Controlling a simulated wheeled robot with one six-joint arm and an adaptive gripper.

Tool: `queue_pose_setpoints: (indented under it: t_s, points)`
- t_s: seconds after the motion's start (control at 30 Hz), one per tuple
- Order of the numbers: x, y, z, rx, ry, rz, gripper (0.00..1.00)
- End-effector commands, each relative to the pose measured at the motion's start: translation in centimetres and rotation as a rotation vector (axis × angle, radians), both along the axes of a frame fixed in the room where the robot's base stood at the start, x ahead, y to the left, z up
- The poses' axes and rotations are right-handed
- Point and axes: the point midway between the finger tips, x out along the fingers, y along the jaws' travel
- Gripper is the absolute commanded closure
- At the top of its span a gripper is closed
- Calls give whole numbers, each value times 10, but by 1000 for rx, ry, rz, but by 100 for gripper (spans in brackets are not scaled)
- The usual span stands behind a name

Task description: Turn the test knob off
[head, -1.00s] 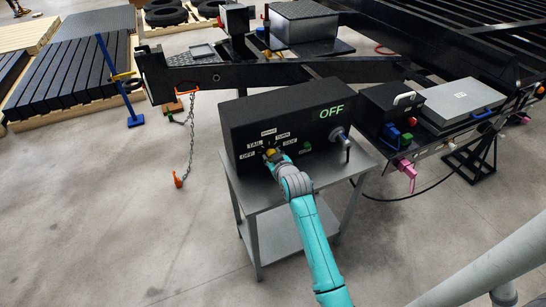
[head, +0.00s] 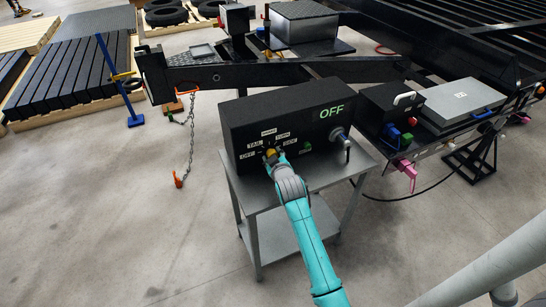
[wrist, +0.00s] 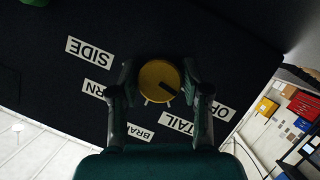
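The test knob (wrist: 158,82) is round and yellow with a black pointer bar. It sits on the front face of a black test box (head: 235,128). In the wrist view the bar points to the lower right, toward the OFF label (wrist: 217,110). The labels TAIL, BRAKE, TURN and SIDE lie around the knob. My gripper (wrist: 158,76) has one finger on each side of the knob and appears closed on it; exact finger contact is hard to see. In the head view my gripper (head: 271,157) covers part of the knob. Green display text (head: 332,111) on the box reads OFF.
The box stands on a grey metal table (head: 262,199). A plug with a cable (head: 340,137) and a small green part (head: 305,147) are on its front, right of the knob. The black trailer frame (head: 310,68) runs behind. Open floor lies at left.

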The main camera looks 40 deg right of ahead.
Motion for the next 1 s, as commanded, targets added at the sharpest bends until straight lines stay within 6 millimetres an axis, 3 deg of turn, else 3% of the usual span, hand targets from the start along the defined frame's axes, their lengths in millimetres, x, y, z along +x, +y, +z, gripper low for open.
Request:
queue_pose_setpoints:
  t_s: [0.47, 1.0]
  points:
    - [-7, 3, 2, 1, 0, 0, 33]
    - [-86, 43, 34, 0, 0, 0, 33]
